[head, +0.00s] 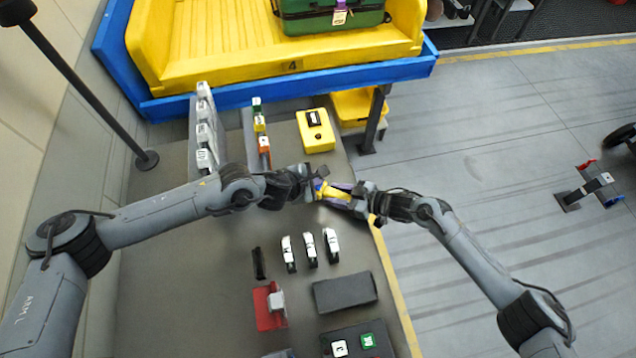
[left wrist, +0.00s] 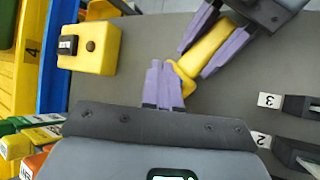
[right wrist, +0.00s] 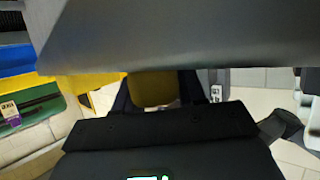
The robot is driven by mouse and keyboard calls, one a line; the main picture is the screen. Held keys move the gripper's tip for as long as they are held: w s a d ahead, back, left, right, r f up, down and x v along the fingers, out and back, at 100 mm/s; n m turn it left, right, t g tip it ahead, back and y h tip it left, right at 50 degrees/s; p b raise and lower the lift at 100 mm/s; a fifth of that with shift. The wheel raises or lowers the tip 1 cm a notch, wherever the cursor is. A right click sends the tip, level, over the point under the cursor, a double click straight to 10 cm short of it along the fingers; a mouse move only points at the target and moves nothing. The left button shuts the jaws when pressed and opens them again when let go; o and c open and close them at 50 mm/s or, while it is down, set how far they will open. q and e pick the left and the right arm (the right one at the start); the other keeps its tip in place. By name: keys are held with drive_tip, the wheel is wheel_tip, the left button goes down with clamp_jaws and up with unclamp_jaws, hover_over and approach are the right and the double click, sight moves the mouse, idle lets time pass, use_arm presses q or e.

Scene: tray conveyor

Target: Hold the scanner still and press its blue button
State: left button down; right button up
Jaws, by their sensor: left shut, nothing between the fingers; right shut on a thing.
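The yellow scanner (head: 334,193) is held above the grey table near its right edge. My right gripper (head: 345,197) is shut on it; in the left wrist view the scanner (left wrist: 206,46) lies between purple fingers. The right wrist view shows part of the scanner (right wrist: 152,88), in shadow. My left gripper (head: 313,187) is shut and empty, with its fingertips at the scanner's other end. In the left wrist view the left fingertips (left wrist: 164,80) overlap the scanner's end; I cannot tell whether they touch.
A yellow box (head: 316,131) stands behind the grippers, beside a row of coloured cartons (head: 262,140). In front are three numbered holders (head: 310,249), a red stand (head: 268,308), a dark block (head: 345,292) and a button panel (head: 355,343).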

use_arm(q)
drive_tip(key=shift+r, duration=2.45)
use_arm(e)
drive_tip(key=o, duration=1.3)
